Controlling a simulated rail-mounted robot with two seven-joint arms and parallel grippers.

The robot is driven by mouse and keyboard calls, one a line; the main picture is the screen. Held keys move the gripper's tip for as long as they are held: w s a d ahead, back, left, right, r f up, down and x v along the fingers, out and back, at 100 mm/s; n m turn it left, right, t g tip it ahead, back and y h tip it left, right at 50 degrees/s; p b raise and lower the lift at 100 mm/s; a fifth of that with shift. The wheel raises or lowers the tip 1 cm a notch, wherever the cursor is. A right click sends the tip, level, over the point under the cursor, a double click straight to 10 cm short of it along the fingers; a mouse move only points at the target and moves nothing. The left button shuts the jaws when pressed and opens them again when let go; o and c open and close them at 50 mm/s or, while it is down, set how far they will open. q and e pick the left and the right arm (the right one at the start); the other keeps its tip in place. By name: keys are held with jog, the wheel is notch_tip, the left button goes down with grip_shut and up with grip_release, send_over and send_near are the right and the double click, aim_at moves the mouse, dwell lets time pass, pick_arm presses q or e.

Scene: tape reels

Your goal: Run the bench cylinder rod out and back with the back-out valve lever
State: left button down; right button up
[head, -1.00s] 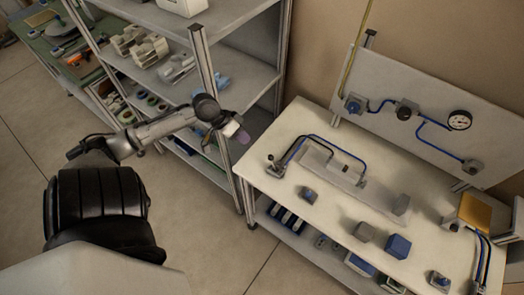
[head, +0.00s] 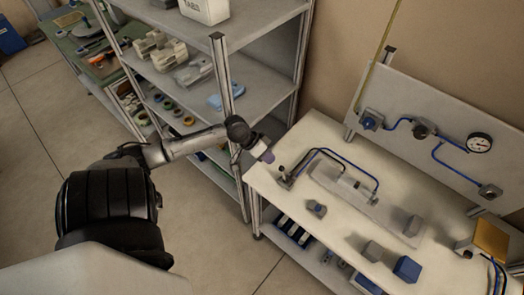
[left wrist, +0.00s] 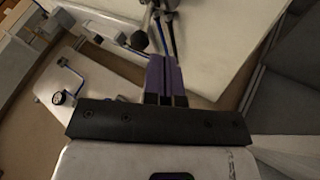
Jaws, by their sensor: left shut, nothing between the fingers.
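The bench valve (head: 287,182) stands at the left end of the white bench, with its small lever (head: 281,169) upright. Blue tubes run from it to the pale bench cylinder (head: 345,184) on a grey plate; I cannot make out how far its rod is out. My left gripper (head: 267,156) is just left of and behind the lever, shut and empty. In the left wrist view its purple fingers (left wrist: 165,75) are together, and a dark ball knob (left wrist: 139,40) shows just past their tips on the left. I cannot tell whether they touch. My right gripper is out of view.
A grey shelf rack (head: 215,85) stands close left of the bench. A tilted panel (head: 440,140) with a gauge (head: 479,143) rises at the bench's back. Small blocks, including a blue one (head: 406,268), stand in front of the cylinder.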

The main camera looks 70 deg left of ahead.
aim_at(283, 173)
pick_arm(q)
jog(key=shift+x, duration=1.55)
